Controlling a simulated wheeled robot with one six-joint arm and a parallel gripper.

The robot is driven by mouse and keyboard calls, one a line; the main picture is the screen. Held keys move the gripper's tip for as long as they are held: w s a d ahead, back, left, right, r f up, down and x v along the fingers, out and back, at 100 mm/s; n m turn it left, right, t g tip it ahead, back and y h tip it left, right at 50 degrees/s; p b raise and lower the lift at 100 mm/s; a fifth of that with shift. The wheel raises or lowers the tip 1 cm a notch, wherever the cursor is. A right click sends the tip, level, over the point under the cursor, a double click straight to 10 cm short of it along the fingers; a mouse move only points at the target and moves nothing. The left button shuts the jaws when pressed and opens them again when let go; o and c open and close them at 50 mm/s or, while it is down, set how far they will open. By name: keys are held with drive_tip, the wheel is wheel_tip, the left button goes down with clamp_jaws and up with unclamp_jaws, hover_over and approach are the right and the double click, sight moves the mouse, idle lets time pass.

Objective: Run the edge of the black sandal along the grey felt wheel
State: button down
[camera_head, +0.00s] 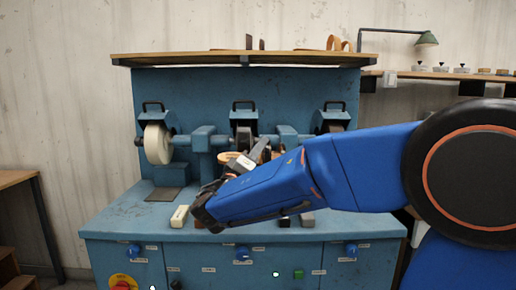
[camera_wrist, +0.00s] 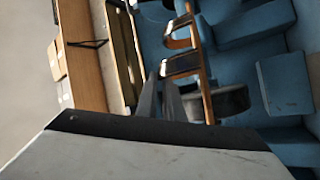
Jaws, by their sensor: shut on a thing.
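The black sandal (camera_wrist: 182,64) shows in the wrist view with dark straps and a tan sole edge, seen edge-on. My gripper (camera_wrist: 163,84) is shut on it. In the head view, a tan part of the sandal (camera_head: 231,157) shows in front of the middle wheel, with my arm hiding much of the rest. The middle wheel (camera_head: 243,138) is grey and partly covered; I take it for the felt wheel. A dark grey wheel (camera_wrist: 222,101) lies close beside the sole in the wrist view; I cannot tell whether they touch.
A pale cream wheel (camera_head: 157,144) stands at the left of the blue machine (camera_head: 120,215), and another wheel (camera_head: 331,122) at the right, partly hidden. A pale block (camera_head: 179,216) lies on the machine's front ledge. A wooden shelf (camera_head: 180,59) runs above.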

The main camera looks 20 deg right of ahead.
sight(284, 148)
drive_tip(key=shift+s+d+f, duration=0.1)
drive_tip(key=shift+s+d, duration=0.25)
drive_tip(key=shift+d, duration=0.85)
drive_tip(key=shift+s+d+r, duration=0.1)
drive_tip(key=shift+s+d, duration=0.2)
drive_tip(key=shift+d, duration=0.9)
drive_tip(key=shift+s+d+f, duration=0.1)
drive_tip(key=shift+s+d, duration=0.25)
drive_tip(key=shift+d, duration=0.85)
idle(2.6)
drive_tip(key=shift+s+a, duration=0.1)
drive_tip(key=shift+s, duration=0.05)
idle(0.9)
drive_tip(key=shift+s+a+f, duration=0.15)
drive_tip(key=shift+s+f, duration=0.05)
drive_tip(key=shift+s, duration=0.4)
